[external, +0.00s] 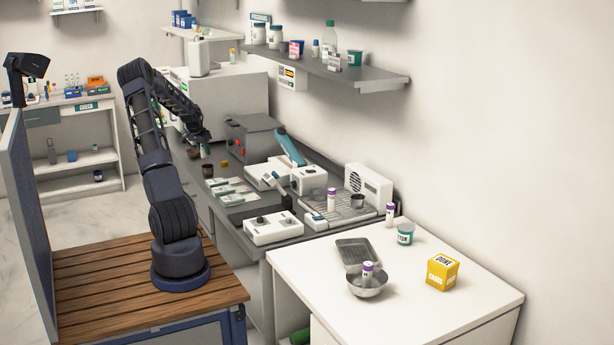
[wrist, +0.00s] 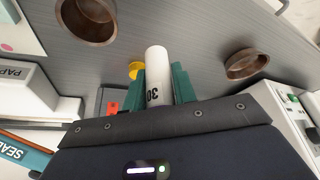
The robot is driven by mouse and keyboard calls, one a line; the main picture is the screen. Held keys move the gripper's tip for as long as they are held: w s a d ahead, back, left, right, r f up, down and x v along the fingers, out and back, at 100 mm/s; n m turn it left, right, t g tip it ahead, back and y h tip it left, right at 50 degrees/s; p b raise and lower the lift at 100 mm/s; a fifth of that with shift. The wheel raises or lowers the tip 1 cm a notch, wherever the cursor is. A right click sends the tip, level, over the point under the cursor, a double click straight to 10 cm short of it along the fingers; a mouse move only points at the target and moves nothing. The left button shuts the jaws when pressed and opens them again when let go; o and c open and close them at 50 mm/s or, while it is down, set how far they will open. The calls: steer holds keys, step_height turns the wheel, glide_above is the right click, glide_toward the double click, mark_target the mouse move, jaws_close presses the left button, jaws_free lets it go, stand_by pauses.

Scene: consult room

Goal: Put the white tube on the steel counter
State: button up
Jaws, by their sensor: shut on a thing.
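My gripper (wrist: 160,82) has its two green fingers shut on a white tube (wrist: 157,65) with a dark "30" printed on it. The tube's rounded white end sticks out past the fingertips. In the external view my gripper (external: 203,147) is low over the far part of the long grey steel counter (external: 232,214). The tube is too small to make out clearly there. In the wrist view the grey counter surface (wrist: 203,38) lies beyond the tube; I cannot tell whether the tube touches it.
Two brown round cups (wrist: 90,18) (wrist: 246,64) stand either side of the tube, with a yellow piece (wrist: 135,69) close by. A white box labelled PAPER (wrist: 25,88) is at left. Bare counter shows between the cups. Devices crowd the nearer counter, including a white scale (external: 274,228).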

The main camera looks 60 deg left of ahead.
steer(key=shift+f, duration=2.75)
steer(key=shift+f, duration=0.1)
steer(key=o, duration=1)
steer(key=shift+c, duration=0.2)
steer(key=v, duration=1.2)
steer(key=shift+w, duration=0.1)
